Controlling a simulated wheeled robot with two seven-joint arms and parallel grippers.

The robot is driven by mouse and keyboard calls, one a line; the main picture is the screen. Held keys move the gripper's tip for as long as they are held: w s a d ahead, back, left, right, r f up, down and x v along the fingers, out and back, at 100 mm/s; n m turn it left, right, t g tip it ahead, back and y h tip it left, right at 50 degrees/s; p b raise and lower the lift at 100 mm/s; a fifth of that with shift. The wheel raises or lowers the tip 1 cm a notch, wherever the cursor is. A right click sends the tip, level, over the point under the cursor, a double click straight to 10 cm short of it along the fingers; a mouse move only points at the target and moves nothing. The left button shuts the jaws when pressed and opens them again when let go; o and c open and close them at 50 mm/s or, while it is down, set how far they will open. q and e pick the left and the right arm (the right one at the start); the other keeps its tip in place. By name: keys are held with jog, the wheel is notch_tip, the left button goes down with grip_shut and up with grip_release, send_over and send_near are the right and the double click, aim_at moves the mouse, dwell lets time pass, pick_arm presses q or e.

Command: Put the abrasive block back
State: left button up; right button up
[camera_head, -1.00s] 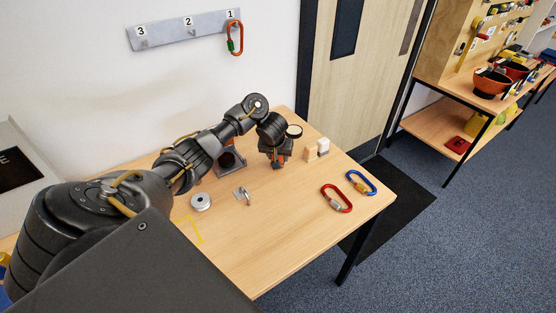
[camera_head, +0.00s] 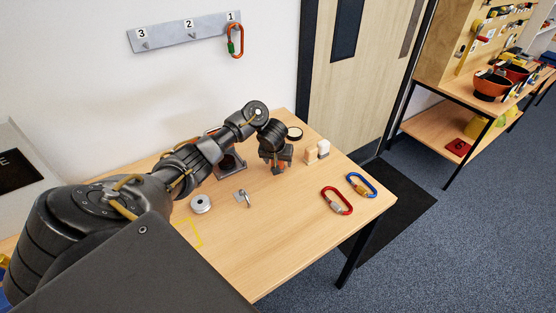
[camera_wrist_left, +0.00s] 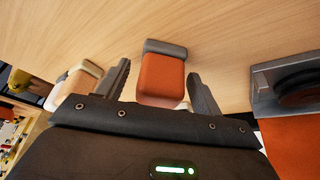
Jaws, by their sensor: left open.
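The block (camera_wrist_left: 161,78), which I take for the abrasive block, is orange with a dark grey layer along one end. In the left wrist view it lies between the two fingers of my left gripper (camera_wrist_left: 161,88), with a visible gap on each side. In the head view the left gripper (camera_head: 277,163) is over the back right part of the table, with a bit of orange showing under it. The gripper is open. The hand hides most of the block in the head view. A yellow outlined rectangle (camera_head: 190,233) is marked on the table at the front left. My right gripper is not in view.
A tan block and a white-topped block (camera_head: 323,148) stand right of the gripper. A dark holder (camera_head: 231,163), grey disc (camera_head: 201,204) and small metal fitting (camera_head: 243,198) are to its left. Red (camera_head: 337,201) and blue (camera_head: 361,184) carabiners lie near the right edge.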

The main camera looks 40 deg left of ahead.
pick_arm(q)
jog(key=shift+r, duration=0.3)
jog(key=p+v, duration=1)
jog(key=v, duration=0.1)
jog(key=shift+r, duration=0.35)
jog(key=shift+s+d, duration=0.1)
jog(key=shift+s, duration=0.1)
